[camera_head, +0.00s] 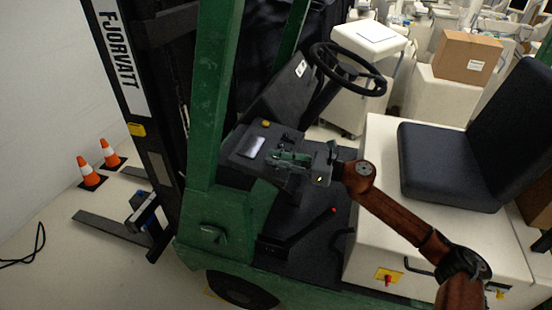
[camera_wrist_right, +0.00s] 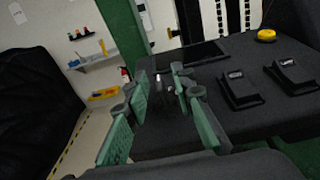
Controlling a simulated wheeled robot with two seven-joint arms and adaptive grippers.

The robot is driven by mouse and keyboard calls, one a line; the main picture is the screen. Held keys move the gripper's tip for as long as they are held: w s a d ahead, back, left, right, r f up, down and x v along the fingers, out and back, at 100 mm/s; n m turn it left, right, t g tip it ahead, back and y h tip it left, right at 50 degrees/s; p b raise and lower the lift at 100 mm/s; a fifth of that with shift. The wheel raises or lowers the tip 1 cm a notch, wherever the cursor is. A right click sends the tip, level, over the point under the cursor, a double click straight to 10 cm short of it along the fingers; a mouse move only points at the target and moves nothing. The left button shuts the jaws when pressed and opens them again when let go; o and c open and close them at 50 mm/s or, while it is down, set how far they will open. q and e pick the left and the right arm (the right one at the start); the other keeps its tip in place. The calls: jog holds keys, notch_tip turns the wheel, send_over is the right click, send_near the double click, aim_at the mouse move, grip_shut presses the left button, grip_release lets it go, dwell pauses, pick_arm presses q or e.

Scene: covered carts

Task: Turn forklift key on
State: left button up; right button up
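The forklift's dark console (camera_head: 240,140) stands left of the steering wheel in the head view. My right gripper (camera_head: 275,157) reaches in from the right, low over the console's near side. In the right wrist view my right gripper (camera_wrist_right: 160,88) has its green fingers apart. A small shiny metal piece, possibly the key (camera_wrist_right: 159,77), shows between and just beyond the fingertips; no contact is clear. In the head view the gripper hides this spot. My left gripper is not in view.
On the console are a yellow button (camera_wrist_right: 266,35), black rocker-like controls (camera_wrist_right: 238,90) and a flat screen (camera_head: 251,147). The steering wheel (camera_head: 347,69) stands behind. A red-tipped lever (camera_head: 333,210) rises from the floor below my arm. The seat (camera_head: 440,165) is to the right.

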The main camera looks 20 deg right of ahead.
grip_shut()
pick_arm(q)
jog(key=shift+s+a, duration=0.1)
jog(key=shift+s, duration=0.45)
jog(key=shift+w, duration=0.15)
